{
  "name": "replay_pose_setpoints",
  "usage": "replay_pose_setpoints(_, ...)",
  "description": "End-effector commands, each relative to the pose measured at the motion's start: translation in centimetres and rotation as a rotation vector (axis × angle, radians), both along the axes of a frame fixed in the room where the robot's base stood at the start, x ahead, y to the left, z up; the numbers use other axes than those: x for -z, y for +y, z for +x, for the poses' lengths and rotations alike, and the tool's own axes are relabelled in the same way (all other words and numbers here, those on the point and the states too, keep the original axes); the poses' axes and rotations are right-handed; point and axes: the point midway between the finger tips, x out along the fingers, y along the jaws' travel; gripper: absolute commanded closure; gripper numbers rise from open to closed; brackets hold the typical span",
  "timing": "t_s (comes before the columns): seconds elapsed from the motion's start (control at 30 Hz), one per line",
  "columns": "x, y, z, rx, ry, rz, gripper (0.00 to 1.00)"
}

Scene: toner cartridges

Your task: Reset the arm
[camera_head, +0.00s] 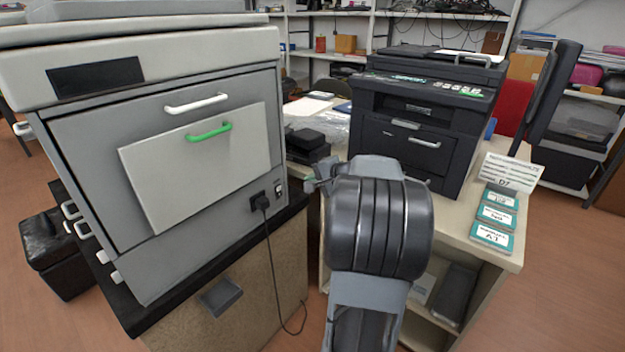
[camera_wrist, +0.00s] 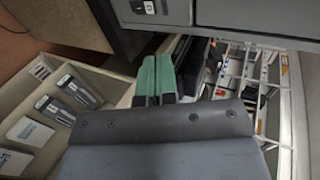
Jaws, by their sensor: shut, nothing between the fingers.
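My arm (camera_head: 378,228) rises in the lower middle of the head view, between the large grey printer and the black printer. Its gripper end is hidden there. In the wrist view my gripper (camera_wrist: 156,80) shows as two green fingers side by side, shut and with nothing seen held between them. Below the fingers lies an open compartment space with shelves, and I cannot tell the exact distance to it.
The large grey printer (camera_head: 150,150) stands left with a cable hanging. The black printer (camera_head: 425,125) stands on a pale table (camera_head: 465,235) with labelled cards (camera_head: 492,235). A white wire rack (camera_wrist: 245,70) and boxed cartridges (camera_wrist: 80,90) show in the wrist view.

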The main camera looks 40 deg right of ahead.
Motion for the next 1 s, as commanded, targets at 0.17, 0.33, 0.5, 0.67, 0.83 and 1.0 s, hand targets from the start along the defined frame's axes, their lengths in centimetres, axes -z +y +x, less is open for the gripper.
replay_pose_setpoints(0.17, 0.0, 0.0, 0.0, -0.001, 0.0, 0.0, 1.0)
replay_pose_setpoints(0.33, 0.0, 0.0, 0.0, 0.0, 0.0, 0.001, 1.0)
replay_pose_setpoints(0.5, 1.8, 0.4, -0.8, -0.009, 0.08, 0.01, 1.0)
replay_pose_setpoints(0.67, 4.7, 4.2, -4.4, -0.127, 0.315, -0.066, 1.0)
replay_pose_setpoints(0.83, 1.2, 13.5, -8.6, -0.442, 0.569, -0.336, 1.0)
replay_pose_setpoints(1.0, -4.5, 20.6, -13.1, -0.762, 0.674, -0.713, 1.0)
